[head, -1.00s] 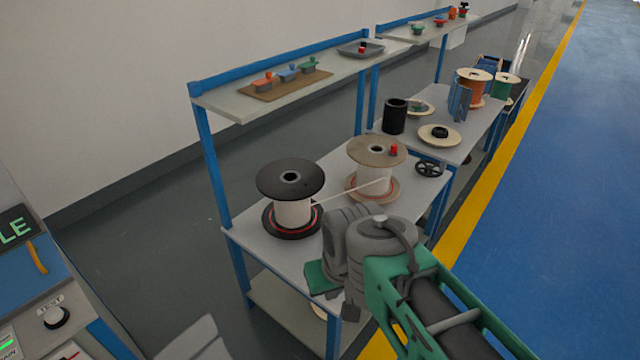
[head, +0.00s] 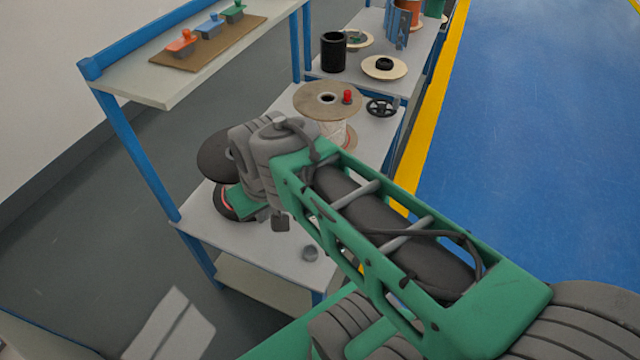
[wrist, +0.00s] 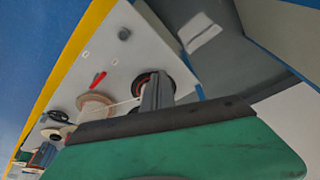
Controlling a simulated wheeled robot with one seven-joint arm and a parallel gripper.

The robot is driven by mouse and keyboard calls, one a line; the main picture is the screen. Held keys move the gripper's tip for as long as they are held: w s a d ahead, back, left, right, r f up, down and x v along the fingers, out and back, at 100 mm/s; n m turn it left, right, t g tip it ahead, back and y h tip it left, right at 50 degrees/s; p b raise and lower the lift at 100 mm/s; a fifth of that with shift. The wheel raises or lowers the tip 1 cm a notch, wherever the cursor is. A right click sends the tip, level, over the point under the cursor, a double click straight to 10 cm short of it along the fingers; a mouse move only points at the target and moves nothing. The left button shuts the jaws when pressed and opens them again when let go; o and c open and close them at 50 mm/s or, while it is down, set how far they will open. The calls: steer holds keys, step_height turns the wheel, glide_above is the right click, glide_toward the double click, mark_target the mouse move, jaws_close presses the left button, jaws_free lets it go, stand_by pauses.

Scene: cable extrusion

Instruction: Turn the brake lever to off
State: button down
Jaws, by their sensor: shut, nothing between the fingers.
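A red lever-like bar (wrist: 98,80) lies on the grey table top in the wrist view, with small white marks either side of it. I take it for the brake lever, but cannot read its setting. In the head view my arm hides it. My gripper (wrist: 157,88) is shut and empty, its grey fingers over the black-flanged spool (wrist: 140,83) in the picture, apart from the red bar. In the head view my arm covers much of that black spool (head: 215,155), and the fingertips cannot be made out clearly.
A tan spool (head: 327,100) with a red knob (head: 347,97) stands behind, beside a black handwheel (head: 382,107). A small grey knob (head: 310,254) sits near the table's front edge. An upper shelf (head: 180,75) carries coloured parts. Blue floor (head: 540,130) lies open at right.

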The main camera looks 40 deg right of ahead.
steer(key=w+d+f+n+b, duration=0.2)
steer(key=w+d+f+b, duration=0.45)
steer(key=w, duration=0.65)
steer(key=w+d+f+n+y+b, duration=0.1)
steer(key=w+d+f+n, duration=0.1)
steer(key=d+f, duration=0.5)
steer(key=w+d+f+n+y+b, duration=0.1)
steer(key=w+d+f, duration=0.4)
steer(key=d, duration=0.9)
step_height(320, 180, down, 2)
steer(key=shift+n+b, duration=0.35)
steer(key=shift+n, duration=0.05)
steer(key=shift+f, duration=0.1)
